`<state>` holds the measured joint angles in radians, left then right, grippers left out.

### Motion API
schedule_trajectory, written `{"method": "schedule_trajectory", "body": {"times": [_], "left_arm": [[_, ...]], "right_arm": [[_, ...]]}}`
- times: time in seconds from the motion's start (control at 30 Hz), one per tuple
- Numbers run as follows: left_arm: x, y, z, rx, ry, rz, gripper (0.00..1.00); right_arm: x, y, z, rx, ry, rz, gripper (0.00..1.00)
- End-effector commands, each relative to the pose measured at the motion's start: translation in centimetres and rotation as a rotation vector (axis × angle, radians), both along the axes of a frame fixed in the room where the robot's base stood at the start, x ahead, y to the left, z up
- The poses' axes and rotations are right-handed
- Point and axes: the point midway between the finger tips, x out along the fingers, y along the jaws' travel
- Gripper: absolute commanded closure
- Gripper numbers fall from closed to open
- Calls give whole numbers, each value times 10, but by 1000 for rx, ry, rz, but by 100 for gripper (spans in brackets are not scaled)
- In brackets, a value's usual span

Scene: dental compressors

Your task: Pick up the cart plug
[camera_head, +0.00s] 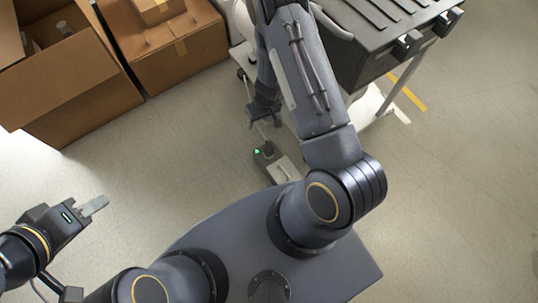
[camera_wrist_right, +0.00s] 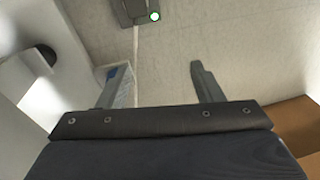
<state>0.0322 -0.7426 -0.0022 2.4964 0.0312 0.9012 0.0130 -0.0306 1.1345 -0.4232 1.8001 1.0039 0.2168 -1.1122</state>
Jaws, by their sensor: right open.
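I cannot make out the cart plug for certain. A small dark box with a green light (camera_head: 264,154) lies on the floor, and a thin cable runs from it up toward the cart. The box also shows at the top of the wrist view (camera_wrist_right: 133,11), with the cable running down from it between the fingers. My right gripper (camera_head: 263,115) points down beside the cart, above that cable in the picture. In the wrist view it is open, with nothing seen gripped between its fingers (camera_wrist_right: 155,82). My left gripper (camera_head: 94,206) is far to the left, over bare floor, seen side-on.
A dark-topped cart (camera_head: 375,45) stands at the upper right. Open cardboard boxes (camera_head: 75,85) stand at the upper left, with another box (camera_head: 165,50) beside them. A light grey piece (camera_head: 287,172) adjoins the dark box. The floor at the left middle is clear.

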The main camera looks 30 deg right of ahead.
Motion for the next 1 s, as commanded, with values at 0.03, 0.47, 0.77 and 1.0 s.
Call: {"method": "schedule_trajectory", "body": {"times": [0.03,0.47,0.77,1.0], "left_arm": [[0,0,-21,0,0,0,64],[0,0,-47,0,0,0,64],[0,0,-70,0,0,0,64],[0,0,-74,0,0,0,64]], "right_arm": [[-10,-3,-46,-40,29,27,40],[-35,-17,-137,-142,85,99,40],[-39,-14,-180,-140,87,96,40],[-39,-14,-192,-140,84,98,40]]}}
